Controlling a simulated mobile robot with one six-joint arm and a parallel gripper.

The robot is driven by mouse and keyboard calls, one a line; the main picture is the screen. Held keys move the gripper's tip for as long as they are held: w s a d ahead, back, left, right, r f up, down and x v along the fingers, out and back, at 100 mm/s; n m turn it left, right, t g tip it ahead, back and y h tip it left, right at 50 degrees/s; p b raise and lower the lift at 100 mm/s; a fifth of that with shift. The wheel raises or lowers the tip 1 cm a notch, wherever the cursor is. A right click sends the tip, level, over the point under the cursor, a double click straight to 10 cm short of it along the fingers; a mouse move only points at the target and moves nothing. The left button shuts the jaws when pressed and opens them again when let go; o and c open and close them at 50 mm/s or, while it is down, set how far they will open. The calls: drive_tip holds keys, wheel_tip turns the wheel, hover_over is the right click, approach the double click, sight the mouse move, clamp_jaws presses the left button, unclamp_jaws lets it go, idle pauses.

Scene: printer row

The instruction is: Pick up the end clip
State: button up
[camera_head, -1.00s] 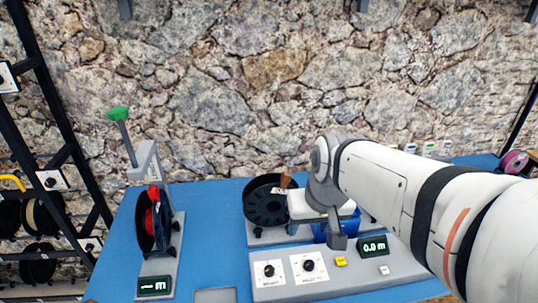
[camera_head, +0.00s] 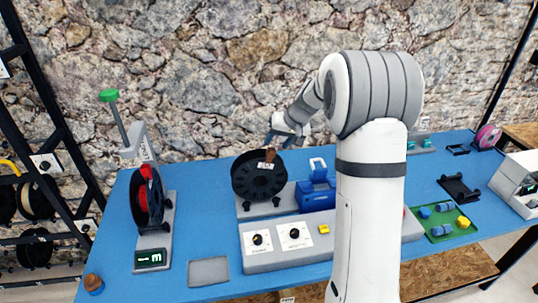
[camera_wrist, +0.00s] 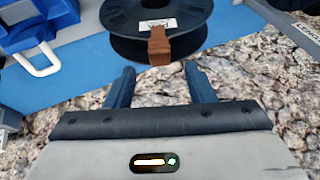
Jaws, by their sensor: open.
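A brown clip-like piece (camera_wrist: 159,46), which I take for the end clip, sits on the rim of a black spool (camera_wrist: 125,20) in the wrist view. In the head view it shows as a small brown block (camera_head: 270,155) at the top of the same spool (camera_head: 257,182). My gripper (camera_wrist: 160,77) is open, its two dark blue fingers pointing toward the spool. The clip lies ahead of the gap between the fingertips, apart from both. In the head view my gripper (camera_head: 280,140) is behind and just above the spool, partly small and hard to make out.
A blue box with a white handle (camera_head: 318,188) stands right of the spool. A grey control panel (camera_head: 285,262) lies in front. A second reel (camera_head: 147,205) stands left. A green tray (camera_head: 455,232) holds blue and yellow pieces. The stone wall is close behind.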

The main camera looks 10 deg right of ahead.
sight(273, 149)
drive_tip(key=p+x, duration=0.2)
drive_tip(key=x, duration=0.4)
drive_tip(key=shift+a+f, duration=0.1)
drive_tip(key=shift+f, duration=0.3)
drive_tip(key=c, duration=1)
